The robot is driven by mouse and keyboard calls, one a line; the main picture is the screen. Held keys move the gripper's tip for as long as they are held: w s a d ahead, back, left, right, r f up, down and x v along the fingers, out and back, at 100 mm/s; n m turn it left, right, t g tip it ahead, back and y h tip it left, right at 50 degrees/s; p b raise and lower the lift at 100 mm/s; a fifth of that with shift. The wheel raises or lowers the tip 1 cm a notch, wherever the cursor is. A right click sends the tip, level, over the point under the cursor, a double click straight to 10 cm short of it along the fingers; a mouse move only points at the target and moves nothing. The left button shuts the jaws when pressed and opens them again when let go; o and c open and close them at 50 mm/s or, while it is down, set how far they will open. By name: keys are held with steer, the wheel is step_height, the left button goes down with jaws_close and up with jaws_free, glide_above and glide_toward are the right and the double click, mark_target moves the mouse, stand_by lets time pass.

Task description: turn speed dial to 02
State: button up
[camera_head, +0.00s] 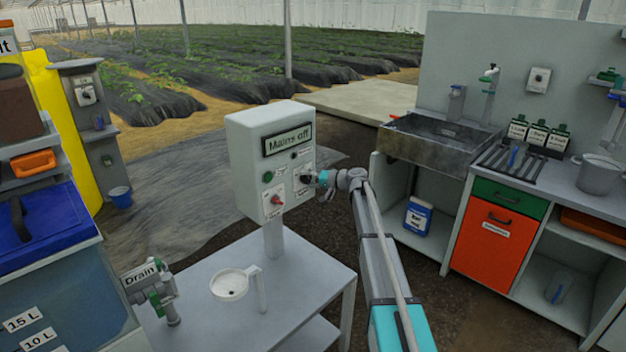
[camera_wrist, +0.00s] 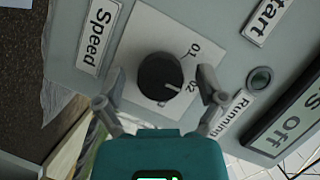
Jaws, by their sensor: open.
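The speed dial (camera_wrist: 160,76) is a round black knob on a white plate in the wrist view. Its white pointer line points to the lower right, close to the 02 mark (camera_wrist: 190,86). The 01 mark is higher up on the plate. The "Speed" label (camera_wrist: 97,36) is to the left. My gripper (camera_wrist: 161,88) is open, with one finger on each side of the dial and gaps visible to the knob. In the head view my gripper (camera_head: 317,180) is at the front of the grey control box (camera_head: 252,140), hiding the dial there.
The box carries a "Mains off" display (camera_head: 287,140), a green button (camera_head: 267,177) and a red switch (camera_head: 276,200). It stands on a grey table (camera_head: 225,320) with a white cup-like funnel (camera_head: 231,284). A sink (camera_head: 436,140) is at the right.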

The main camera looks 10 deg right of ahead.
steer(key=shift+s, duration=0.1)
steer(key=shift+s+a+f, duration=0.1)
steer(key=shift+s+f, duration=0.05)
steer(key=shift+s, duration=0.1)
steer(key=s+a+f+n+g+h, duration=0.1)
steer(key=s+a+f+g+h, duration=0.25)
steer(key=s, duration=0.85)
steer(key=s+d+f+g+h, duration=0.1)
steer(key=s+f+h, duration=0.2)
steer(key=s, duration=0.8)
steer(key=s+d+f+g+h, duration=0.2)
steer(key=s+f+h, duration=0.1)
steer(key=s, duration=0.7)
steer(key=s+d+f+g+h, duration=0.2)
steer(key=s+f, duration=0.3)
steer(key=s, duration=0.6)
steer(key=shift+s+d+h, duration=0.2)
steer(key=shift+s+h, duration=0.15)
steer(key=shift+h, duration=0.4)
steer(key=shift+f, duration=0.1)
